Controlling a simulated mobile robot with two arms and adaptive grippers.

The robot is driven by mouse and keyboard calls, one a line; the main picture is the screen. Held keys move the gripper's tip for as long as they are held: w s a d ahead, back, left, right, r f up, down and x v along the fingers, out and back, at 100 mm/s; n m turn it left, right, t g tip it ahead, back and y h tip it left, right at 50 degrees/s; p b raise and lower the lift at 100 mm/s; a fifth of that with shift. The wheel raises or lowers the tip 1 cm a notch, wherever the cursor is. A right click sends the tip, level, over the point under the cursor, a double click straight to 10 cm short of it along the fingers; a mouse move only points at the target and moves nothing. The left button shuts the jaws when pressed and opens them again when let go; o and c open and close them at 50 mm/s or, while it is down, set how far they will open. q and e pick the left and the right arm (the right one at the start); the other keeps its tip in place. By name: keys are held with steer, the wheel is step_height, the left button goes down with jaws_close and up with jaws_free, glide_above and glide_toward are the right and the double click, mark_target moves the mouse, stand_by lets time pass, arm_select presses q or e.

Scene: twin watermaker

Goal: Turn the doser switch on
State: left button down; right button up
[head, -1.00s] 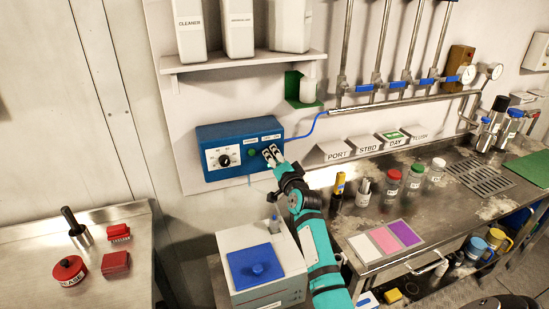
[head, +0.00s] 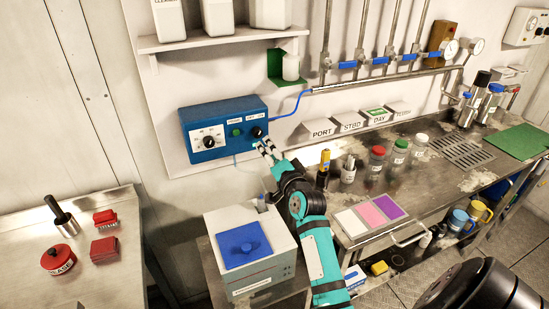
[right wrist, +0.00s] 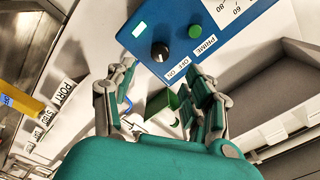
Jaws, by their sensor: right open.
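The blue doser box (head: 222,144) is fixed to the wall. On its front are a white dial at left, a green PRIME button (head: 236,132) and the black doser switch knob (head: 257,132) under an OFF/ON label. In the right wrist view the knob (right wrist: 160,52) is uncovered, beside a bright pale-green rectangle (right wrist: 139,29). Which label the knob points to is too small to tell. My right gripper (head: 265,149) is open and empty, just below the knob and apart from it; its spread fingers (right wrist: 163,84) show in the wrist view. My left gripper is not in view.
A white unit with a blue lid (head: 243,245) stands below the box, close to my right arm. Several bottles (head: 377,160) and a coloured card tray (head: 370,217) are on the steel bench at right. A blue tube (head: 293,106) leaves the box's right side.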

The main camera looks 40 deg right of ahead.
steer(key=shift+v, duration=1.5)
